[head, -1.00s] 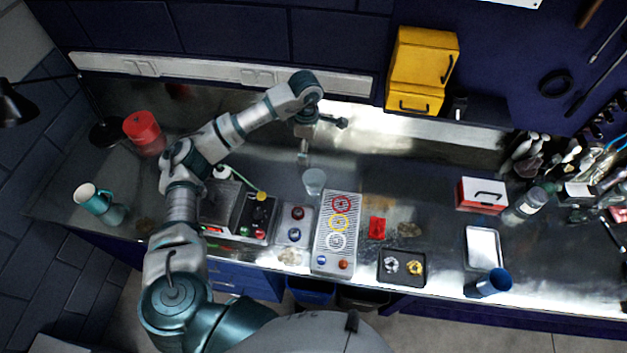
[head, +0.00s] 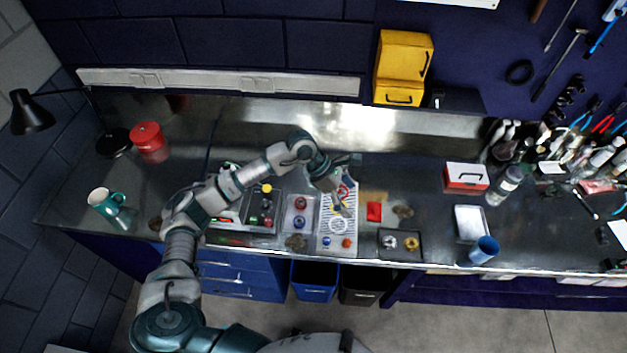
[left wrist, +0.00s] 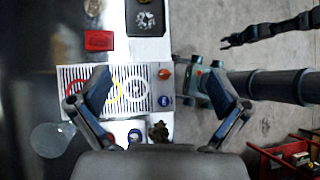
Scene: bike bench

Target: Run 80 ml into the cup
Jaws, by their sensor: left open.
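My left gripper (head: 343,206) is open and empty over the grey ribbed tray (head: 325,243), which carries red, yellow and white rings. In the left wrist view its two fingers (left wrist: 160,86) stand wide apart above the tray (left wrist: 140,74). A clear round cup (left wrist: 50,139) shows at the lower left of that view, beside the tray; in the head view my arm hides it. A dark box with coloured knobs (head: 262,211) stands left of the tray. A small plate with a red and a blue knob (head: 299,212) lies between them.
A red block (head: 374,211) and a dark tray with two small parts (head: 399,243) lie to the right. A blue cup (head: 484,250) stands near the front edge. A teal mug (head: 106,203) and a red canister (head: 149,142) are at the left.

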